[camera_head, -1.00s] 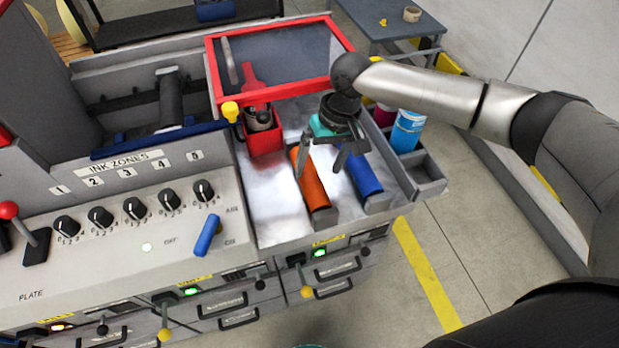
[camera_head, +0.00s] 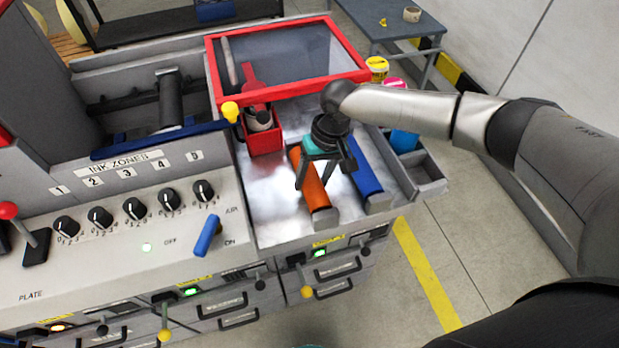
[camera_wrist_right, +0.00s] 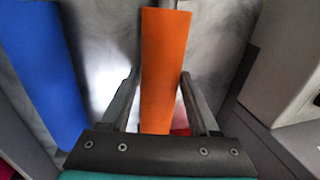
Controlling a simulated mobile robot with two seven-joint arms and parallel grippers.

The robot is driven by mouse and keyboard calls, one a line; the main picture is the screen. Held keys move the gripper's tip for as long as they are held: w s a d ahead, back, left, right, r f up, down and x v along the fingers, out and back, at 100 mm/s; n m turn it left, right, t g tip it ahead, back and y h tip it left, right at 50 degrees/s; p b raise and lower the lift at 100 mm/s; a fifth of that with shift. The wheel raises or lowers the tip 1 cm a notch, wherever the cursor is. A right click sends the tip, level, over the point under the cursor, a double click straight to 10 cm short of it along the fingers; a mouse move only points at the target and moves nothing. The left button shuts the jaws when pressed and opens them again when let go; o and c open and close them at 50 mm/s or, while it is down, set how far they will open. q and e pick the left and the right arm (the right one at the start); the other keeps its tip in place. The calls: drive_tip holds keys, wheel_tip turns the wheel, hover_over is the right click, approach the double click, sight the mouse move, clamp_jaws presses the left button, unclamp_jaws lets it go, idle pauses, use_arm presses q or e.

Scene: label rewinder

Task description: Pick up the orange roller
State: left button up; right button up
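The orange roller (camera_head: 314,189) lies on the bright metal tray of the machine, left of the blue roller. It also shows in the right wrist view (camera_wrist_right: 164,65), running between the two fingers. My right gripper (camera_head: 325,184) is open above the orange roller, with one finger on each side of it in the picture. In the right wrist view the right gripper (camera_wrist_right: 160,95) has gaps between its fingers and the roller. Whether the fingers reach down to the roller's height is hard to tell. My left gripper is not in view.
The blue roller (camera_head: 365,170) lies close to the right. A red holder (camera_head: 264,139) stands behind left, below a red-framed clear cover (camera_head: 275,62). A grey bin rack (camera_head: 425,172) with bottles is at the right edge. A knob panel (camera_head: 130,225) lies left.

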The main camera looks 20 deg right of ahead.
clamp_jaws()
idle(0.4)
drive_tip(key=shift+w+r, duration=0.1)
drive_tip(key=shift+r, duration=0.05)
drive_tip(key=shift+r, duration=0.1)
